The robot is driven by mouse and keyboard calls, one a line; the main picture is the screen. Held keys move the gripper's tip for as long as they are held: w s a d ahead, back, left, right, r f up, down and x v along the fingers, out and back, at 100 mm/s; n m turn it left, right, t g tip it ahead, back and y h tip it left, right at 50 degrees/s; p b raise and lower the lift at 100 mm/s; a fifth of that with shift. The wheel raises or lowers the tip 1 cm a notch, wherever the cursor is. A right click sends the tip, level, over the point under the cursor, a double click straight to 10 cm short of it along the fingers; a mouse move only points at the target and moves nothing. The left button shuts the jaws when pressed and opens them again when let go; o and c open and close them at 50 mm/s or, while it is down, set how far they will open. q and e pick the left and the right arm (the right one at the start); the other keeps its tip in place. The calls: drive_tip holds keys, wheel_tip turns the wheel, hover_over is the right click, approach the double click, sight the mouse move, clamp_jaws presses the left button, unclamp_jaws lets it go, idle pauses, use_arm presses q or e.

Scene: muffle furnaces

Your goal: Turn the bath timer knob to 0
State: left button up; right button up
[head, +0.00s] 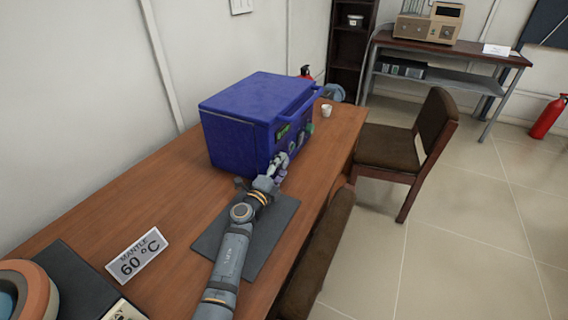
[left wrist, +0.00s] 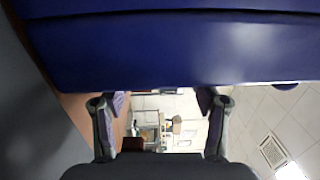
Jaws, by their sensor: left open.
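The blue bath (head: 235,140) is a box-shaped unit on the wooden table. Its front panel carries a green display (head: 283,132) and several small knobs (head: 309,128) at its right side. I cannot tell which knob is the timer, nor read its setting. My left gripper (head: 281,164) is right at the lower front of the bath and partly covers the panel. In the left wrist view, my left gripper (left wrist: 160,102) is open with nothing between its fingers, and the bath (left wrist: 170,50) fills the top. No knob shows clearly there. My right gripper is not in view.
A dark mat (head: 212,238) lies under my left arm. A "MANTLE 60 °C" sign (head: 137,254) and a round heater (head: 28,283) stand at the near left. A white cup (head: 326,110) is beyond the bath. Chairs (head: 405,148) stand along the table's right side.

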sight(281, 166)
use_arm(q)
drive_tip(key=v, duration=0.5)
